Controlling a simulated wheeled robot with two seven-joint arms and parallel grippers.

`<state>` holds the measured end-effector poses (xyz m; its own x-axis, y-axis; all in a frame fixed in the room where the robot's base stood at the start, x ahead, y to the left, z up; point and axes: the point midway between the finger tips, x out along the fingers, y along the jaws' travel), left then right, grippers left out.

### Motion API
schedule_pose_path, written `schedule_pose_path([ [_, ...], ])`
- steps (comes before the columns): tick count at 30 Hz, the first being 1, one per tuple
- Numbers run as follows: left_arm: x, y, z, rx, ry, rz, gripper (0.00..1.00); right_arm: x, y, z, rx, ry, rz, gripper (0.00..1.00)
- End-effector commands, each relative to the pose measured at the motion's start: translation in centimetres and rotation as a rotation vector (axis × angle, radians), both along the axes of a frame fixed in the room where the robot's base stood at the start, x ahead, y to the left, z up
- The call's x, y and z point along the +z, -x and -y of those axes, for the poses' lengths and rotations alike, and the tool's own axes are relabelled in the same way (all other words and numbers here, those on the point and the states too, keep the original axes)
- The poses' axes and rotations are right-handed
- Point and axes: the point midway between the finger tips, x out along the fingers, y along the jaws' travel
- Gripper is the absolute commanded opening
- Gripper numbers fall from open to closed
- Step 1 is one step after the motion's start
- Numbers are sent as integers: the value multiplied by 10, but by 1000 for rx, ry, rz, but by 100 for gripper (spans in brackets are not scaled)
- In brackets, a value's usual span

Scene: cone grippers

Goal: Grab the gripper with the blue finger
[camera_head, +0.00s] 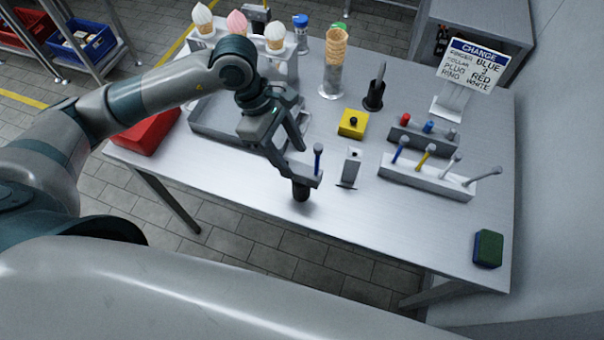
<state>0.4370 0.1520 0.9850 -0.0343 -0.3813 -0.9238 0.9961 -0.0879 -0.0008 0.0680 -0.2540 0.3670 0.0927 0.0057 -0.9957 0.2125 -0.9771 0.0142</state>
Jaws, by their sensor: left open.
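A dark gripper tool with a blue finger (318,158) stands near the front edge of the table. Its round dark lower part (300,191) shows below a grey bar. My left gripper (297,160) reaches down to it from the upper left, jaws open. Its fingertips are right beside the tool and overlap it in the picture; I cannot tell whether they touch it. Another blue finger (401,148) stands in a grey rack (430,180) on the right, beside yellow, white and grey ones. My right gripper is out of view.
A small white upright block (350,169) stands just right of the tool. Behind are a yellow block (353,123), a black holder (374,97), a cone in a clear stand (333,65) and a sign (477,66). A grey tray (205,128) lies left. The front right tabletop is mostly clear.

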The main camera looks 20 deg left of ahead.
Motion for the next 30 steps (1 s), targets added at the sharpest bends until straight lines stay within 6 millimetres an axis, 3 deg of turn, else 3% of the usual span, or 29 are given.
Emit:
schedule_pose_path([
  [17, -8, 0, 4, 2, 0, -1, 48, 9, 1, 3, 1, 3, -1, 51],
  [30, -49, 1, 18, 1, 0, -1, 48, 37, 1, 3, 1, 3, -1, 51],
])
